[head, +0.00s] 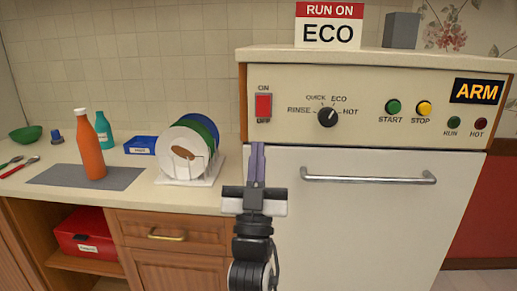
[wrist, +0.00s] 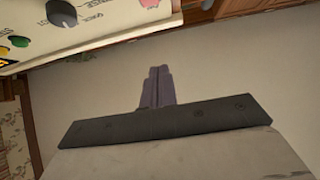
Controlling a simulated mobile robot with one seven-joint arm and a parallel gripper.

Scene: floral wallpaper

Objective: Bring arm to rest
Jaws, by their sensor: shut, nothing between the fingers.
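My gripper (head: 257,148) is shut and empty, its two purple-grey fingers pressed together. In the head view it points up in front of the left edge of the white dishwasher (head: 345,225), just below and left of the red ON/OFF switch (head: 263,106). In the wrist view the shut fingers (wrist: 158,72) show against a plain pale surface. The dishwasher's control panel (wrist: 60,40) shows at the upper left there, tilted.
A dish rack (head: 190,182) with several plates stands on the counter left of my gripper. An orange bottle (head: 90,150) stands on a grey mat (head: 55,177). The dishwasher's handle (head: 368,179) sticks out at the right. A red box (head: 85,235) sits in the open shelf below.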

